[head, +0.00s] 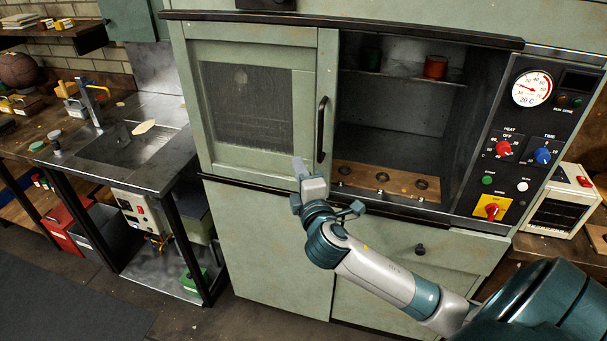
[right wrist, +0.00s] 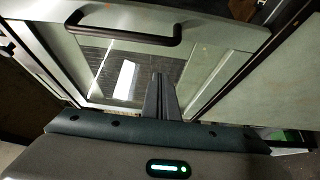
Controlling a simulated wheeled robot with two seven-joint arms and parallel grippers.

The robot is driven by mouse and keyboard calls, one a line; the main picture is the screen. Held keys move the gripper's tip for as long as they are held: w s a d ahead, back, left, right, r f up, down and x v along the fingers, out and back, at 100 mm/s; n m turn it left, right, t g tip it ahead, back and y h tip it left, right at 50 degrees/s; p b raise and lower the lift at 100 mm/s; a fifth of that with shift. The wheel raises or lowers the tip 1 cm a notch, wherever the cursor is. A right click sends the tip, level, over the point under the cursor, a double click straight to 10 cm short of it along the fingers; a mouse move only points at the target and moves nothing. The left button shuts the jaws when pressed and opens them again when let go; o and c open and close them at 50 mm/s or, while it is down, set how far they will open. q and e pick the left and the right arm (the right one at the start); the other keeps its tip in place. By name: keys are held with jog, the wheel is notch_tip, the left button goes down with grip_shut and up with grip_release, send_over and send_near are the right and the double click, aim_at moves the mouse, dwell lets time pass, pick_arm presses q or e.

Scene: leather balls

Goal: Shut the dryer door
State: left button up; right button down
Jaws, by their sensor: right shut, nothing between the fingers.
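The dryer (head: 420,200) is a pale green cabinet with a framed, windowed door (head: 305,110) that covers its left part. The right part of the chamber (head: 395,120) stands uncovered. A dark upright handle (head: 321,130) is on the door's right edge. In the right wrist view the handle (right wrist: 125,28) is at upper left, over the door's glass (right wrist: 110,65). My right gripper (head: 298,168) is shut and empty in front of the door's lower right, left of and below the handle. Its fingers (right wrist: 158,95) show against the door, apart from the handle. My left gripper is out of view.
A perforated wooden board (head: 385,181) lies in the chamber and a red can (head: 435,66) stands on its shelf. A control panel (head: 515,145) is at the right. A metal sink bench (head: 130,145) stands at the left. Dark floor (head: 80,300) is clear at lower left.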

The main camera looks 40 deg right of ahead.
jog(key=shift+s+d+p, duration=0.2)
jog(key=shift+d+p, duration=0.35)
jog(key=shift+d, duration=0.4)
jog(key=shift+s+d+p, duration=0.15)
jog(key=shift+d+p, duration=0.35)
jog(key=shift+d, duration=0.45)
